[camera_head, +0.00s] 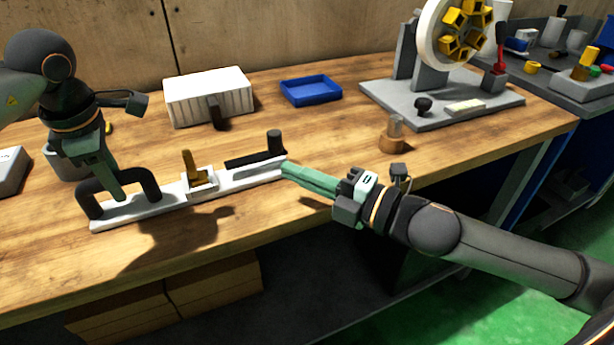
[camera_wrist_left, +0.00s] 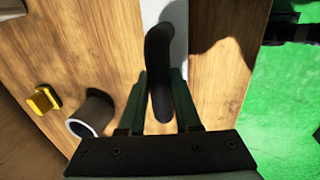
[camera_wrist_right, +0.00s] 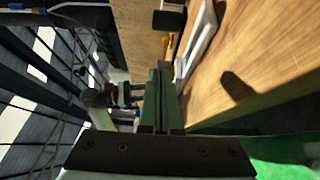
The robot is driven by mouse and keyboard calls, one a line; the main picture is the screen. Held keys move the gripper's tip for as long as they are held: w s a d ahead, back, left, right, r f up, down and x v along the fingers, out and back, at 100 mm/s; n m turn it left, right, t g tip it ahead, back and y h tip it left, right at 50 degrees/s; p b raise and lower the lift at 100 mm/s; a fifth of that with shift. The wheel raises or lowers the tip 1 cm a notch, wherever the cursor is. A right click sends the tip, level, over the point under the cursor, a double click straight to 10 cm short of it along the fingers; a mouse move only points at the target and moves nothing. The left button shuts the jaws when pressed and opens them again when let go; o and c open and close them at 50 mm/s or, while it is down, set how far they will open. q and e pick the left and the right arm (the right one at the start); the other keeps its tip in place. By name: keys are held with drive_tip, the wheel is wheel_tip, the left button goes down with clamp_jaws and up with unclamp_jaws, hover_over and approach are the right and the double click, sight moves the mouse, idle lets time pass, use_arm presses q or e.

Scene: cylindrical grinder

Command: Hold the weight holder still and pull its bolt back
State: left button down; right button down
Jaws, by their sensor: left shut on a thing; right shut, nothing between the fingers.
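The weight holder (camera_head: 235,181) is a long white bar lying on the wooden table. A black arched handle (camera_head: 150,181) stands at its left end, a yellow piece in a white block (camera_head: 198,180) at its middle. The bolt (camera_head: 274,143), a black rod with an upright knob, is at its right end. My left gripper (camera_head: 118,190) is shut on the black handle, which also shows between its fingers in the left wrist view (camera_wrist_left: 160,85). My right gripper (camera_head: 287,168) is shut and empty, its tips beside the bar's right end near the bolt. Whether they touch it is unclear.
Behind the bar are a white ribbed box (camera_head: 209,95) and a blue tray (camera_head: 311,90). A grey-based wheel fixture (camera_head: 440,100) stands at the back right, with a small copper-coloured cylinder (camera_head: 392,138) before it. The table front is mostly clear.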

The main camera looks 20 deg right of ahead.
drive_tip(key=shift+v, duration=0.9)
use_arm(q)
drive_tip(key=c, duration=0.5)
unclamp_jaws()
drive_tip(key=shift+r, duration=0.15)
drive_tip(key=r, duration=0.3)
drive_tip(key=s+r, duration=0.1)
drive_tip(key=r, duration=0.3)
drive_tip(key=s+r, duration=0.1)
drive_tip(key=r, duration=0.3)
drive_tip(key=shift+s+r, duration=0.15)
drive_tip(key=shift+r, duration=0.1)
